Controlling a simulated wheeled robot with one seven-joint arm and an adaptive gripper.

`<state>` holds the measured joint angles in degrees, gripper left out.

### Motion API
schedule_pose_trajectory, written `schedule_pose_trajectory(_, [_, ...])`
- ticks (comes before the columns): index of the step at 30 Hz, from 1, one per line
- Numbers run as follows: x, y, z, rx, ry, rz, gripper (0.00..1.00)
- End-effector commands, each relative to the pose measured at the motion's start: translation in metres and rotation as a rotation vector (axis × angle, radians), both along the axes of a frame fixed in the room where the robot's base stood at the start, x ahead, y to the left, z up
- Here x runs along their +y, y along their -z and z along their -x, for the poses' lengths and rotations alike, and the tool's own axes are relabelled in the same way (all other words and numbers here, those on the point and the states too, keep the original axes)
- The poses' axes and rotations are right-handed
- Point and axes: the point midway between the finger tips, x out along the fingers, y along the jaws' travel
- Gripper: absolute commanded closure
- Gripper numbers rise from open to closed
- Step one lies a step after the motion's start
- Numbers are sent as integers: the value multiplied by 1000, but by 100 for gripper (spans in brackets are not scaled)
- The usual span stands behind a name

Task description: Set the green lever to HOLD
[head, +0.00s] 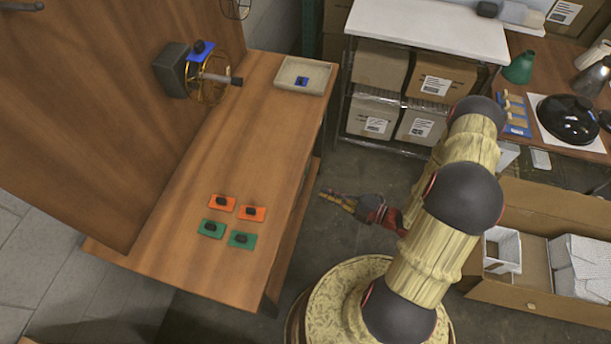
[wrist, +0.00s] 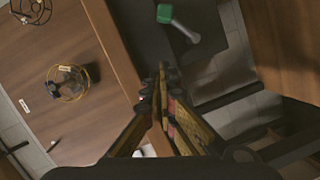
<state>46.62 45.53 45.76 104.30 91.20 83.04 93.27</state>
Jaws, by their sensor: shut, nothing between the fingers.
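A green-ended grey bar (wrist: 178,20) lies at the top of the wrist view, beyond my fingertips. It may be the green lever, but I cannot tell for sure. No HOLD marking is legible in either view. I cannot make out a green lever in the head view. My gripper (head: 328,194) is over the floor to the right of the wooden bench, touching nothing that I can see. In the wrist view my gripper (wrist: 164,76) has its fingers together and empty.
The wooden bench (head: 170,240) carries orange plates (head: 221,203), green plates (head: 242,240) and a tray (head: 303,75). A wooden panel (head: 90,110) stands along its left side, with a yellow wire cage (head: 208,80). Shelved boxes (head: 385,65) stand behind. Open floor surrounds my gripper.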

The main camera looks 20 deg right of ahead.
Motion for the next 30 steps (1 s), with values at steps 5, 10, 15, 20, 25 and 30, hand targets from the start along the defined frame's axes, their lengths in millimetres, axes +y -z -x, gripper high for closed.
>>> schedule_pose_trajectory(5, [-1, -4, -1, 65, 18, -87, 100])
schedule_pose_trajectory(10, [0, -4, -1, 79, 19, -101, 100])
schedule_pose_trajectory(15, [0, -4, -1, 78, 18, -100, 100])
schedule_pose_trajectory(20, [3, -3, -4, 78, 16, -99, 100])
schedule_pose_trajectory(25, [15, -1, -15, 78, 13, -98, 100])
schedule_pose_trajectory(30, [32, 2, -33, 77, 12, -97, 100])
